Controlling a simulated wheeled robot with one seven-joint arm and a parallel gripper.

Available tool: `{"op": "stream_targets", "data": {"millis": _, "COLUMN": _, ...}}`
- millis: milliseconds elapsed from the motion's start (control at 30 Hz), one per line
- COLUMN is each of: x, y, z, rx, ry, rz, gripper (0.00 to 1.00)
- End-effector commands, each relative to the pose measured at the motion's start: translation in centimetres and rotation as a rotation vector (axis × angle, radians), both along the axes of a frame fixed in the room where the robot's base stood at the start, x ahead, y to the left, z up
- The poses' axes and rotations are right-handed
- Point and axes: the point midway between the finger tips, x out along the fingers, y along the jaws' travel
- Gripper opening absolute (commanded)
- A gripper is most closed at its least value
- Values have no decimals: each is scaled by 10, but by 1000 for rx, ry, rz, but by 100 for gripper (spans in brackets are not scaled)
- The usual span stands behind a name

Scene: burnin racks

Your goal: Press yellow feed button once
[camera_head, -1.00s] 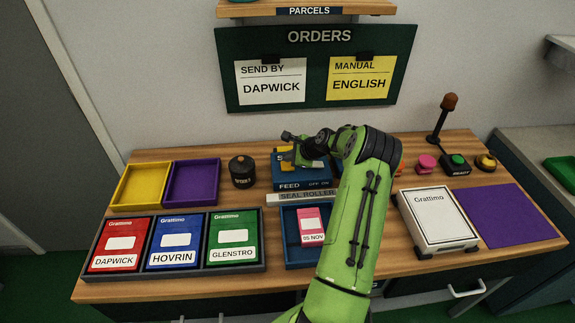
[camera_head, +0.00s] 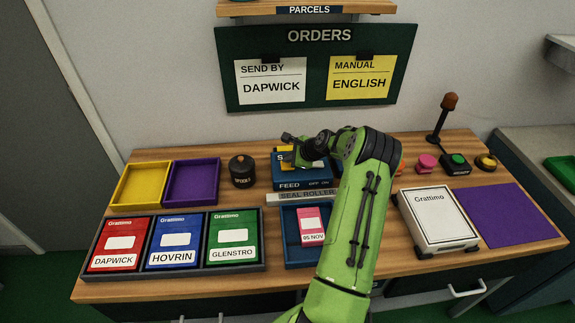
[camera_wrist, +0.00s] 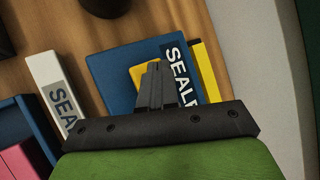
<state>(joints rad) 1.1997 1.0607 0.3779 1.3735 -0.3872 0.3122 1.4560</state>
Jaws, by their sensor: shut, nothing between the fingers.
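The blue sealer box with the FEED label (camera_head: 289,185) stands at the back middle of the bench. The wrist view shows its blue top (camera_wrist: 112,72) and the SEALER lettering. The yellow feed button (camera_wrist: 139,72) lies on this top, partly covered by my fingers. My gripper (camera_wrist: 154,70) is shut and empty, with its fingertips over the button in that view. I cannot tell whether they touch it. In the head view my wrist hangs over the box and hides much of it.
The white seal roller bar (camera_head: 305,195) and a blue tray (camera_head: 291,243) with a pink packet (camera_head: 311,222) lie in front. A black pot (camera_head: 242,170) stands to the left. The white Grattimo box (camera_head: 433,218) is on the right.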

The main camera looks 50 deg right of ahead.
Motion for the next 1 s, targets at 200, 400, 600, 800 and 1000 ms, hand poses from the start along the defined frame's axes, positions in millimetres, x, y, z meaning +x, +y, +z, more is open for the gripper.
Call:
{"op": "stream_targets", "data": {"millis": 200, "x": 0, "y": 0, "z": -1, "rx": 0, "ry": 0, "rz": 0, "gripper": 0}}
{"op": "stream_targets", "data": {"millis": 400, "x": 0, "y": 0, "z": -2, "rx": 0, "ry": 0, "rz": 0, "gripper": 0}}
{"op": "stream_targets", "data": {"millis": 600, "x": 0, "y": 0, "z": -5, "rx": 0, "ry": 0, "rz": 0, "gripper": 0}}
{"op": "stream_targets", "data": {"millis": 800, "x": 0, "y": 0, "z": -7, "rx": 0, "ry": 0, "rz": 0, "gripper": 0}}
{"op": "stream_targets", "data": {"millis": 1000, "x": 0, "y": 0, "z": -10, "rx": 0, "ry": 0, "rz": 0, "gripper": 0}}
